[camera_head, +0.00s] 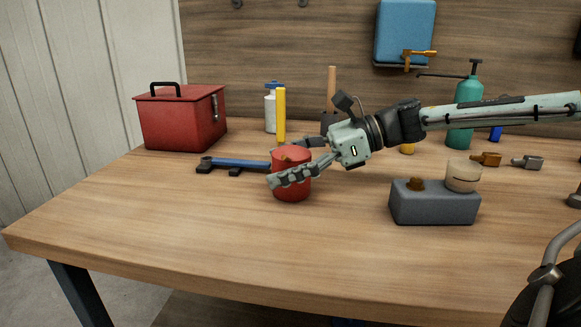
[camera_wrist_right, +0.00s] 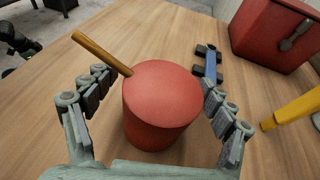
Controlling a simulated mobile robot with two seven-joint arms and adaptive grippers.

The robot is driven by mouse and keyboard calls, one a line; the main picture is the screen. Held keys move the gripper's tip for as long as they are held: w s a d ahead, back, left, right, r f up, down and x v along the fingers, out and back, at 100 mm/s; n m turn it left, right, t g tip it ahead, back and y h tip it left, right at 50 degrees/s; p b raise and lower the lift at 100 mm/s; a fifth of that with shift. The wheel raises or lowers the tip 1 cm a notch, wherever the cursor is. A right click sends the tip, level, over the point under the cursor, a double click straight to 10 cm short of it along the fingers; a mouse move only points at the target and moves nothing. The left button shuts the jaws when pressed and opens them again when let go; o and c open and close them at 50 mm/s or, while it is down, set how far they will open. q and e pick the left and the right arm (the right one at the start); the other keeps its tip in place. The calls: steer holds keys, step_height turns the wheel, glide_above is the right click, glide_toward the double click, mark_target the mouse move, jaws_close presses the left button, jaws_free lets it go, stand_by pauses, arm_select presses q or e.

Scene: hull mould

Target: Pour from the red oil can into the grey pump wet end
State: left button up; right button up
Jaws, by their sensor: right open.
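The red oil can (camera_head: 292,191) stands upright on the workbench, a plain red cylinder. In the right wrist view the can (camera_wrist_right: 160,105) shows a thin brown spout slanting up to the left. My right gripper (camera_head: 277,165) is open, with one finger on each side of the can. In the right wrist view the gripper (camera_wrist_right: 156,82) shows a gap between the can and the left finger; the right finger is very close to the can. The grey pump wet end (camera_head: 433,207) is a block to the right of the can, with a brown port and a cream cylinder on top. My left gripper is not in view.
A red toolbox (camera_head: 180,122) stands at the back left. A blue bar clamp (camera_head: 235,163) lies behind the can, with a yellow stick (camera_head: 281,115) beyond. A green pump bottle (camera_head: 466,120) stands at the back right. The bench front (camera_head: 220,235) is clear.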

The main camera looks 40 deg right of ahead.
steer(key=shift+x, duration=1.1)
steer(key=c, duration=1.6)
steer(key=shift+r, duration=0.1)
